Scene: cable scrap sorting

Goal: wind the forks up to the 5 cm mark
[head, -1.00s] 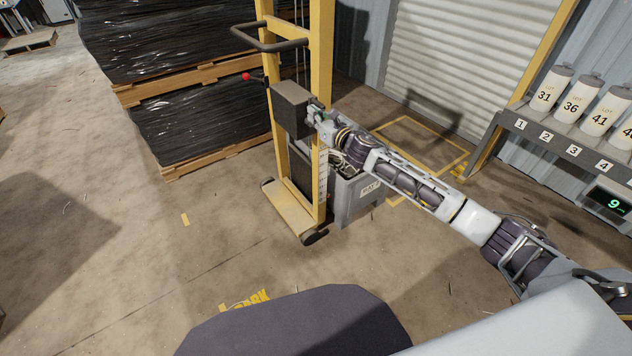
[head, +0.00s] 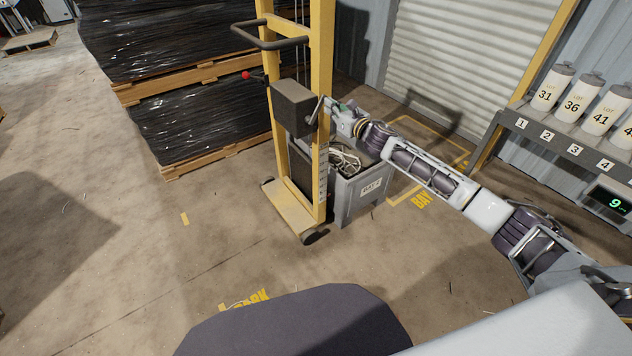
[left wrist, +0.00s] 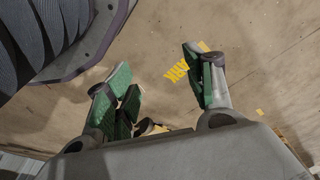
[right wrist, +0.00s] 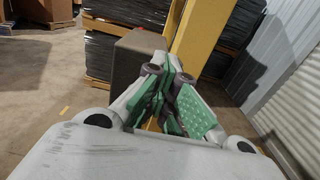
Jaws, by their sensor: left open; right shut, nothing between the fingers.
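The hand stacker has a yellow mast (head: 321,60) with a dark grey winch box (head: 293,107) on it. A thin crank handle (head: 316,112) shows at the box's right side. My right gripper (head: 333,108) is beside the crank, shut with nothing held; contact cannot be told. In the right wrist view its green-padded fingers (right wrist: 172,92) are together in front of the box (right wrist: 138,57) and mast (right wrist: 203,35). A small scale (head: 323,182) is on the lower mast, too small to read. The forks cannot be made out. My left gripper (left wrist: 160,82) is open and empty above the floor.
A grey bin (head: 355,203) of pale cables stands right behind the mast. Wrapped pallet stacks (head: 200,115) are at left. A shelf (head: 560,137) with numbered lot bottles and a green display (head: 614,203) is at right. The floor in front is clear.

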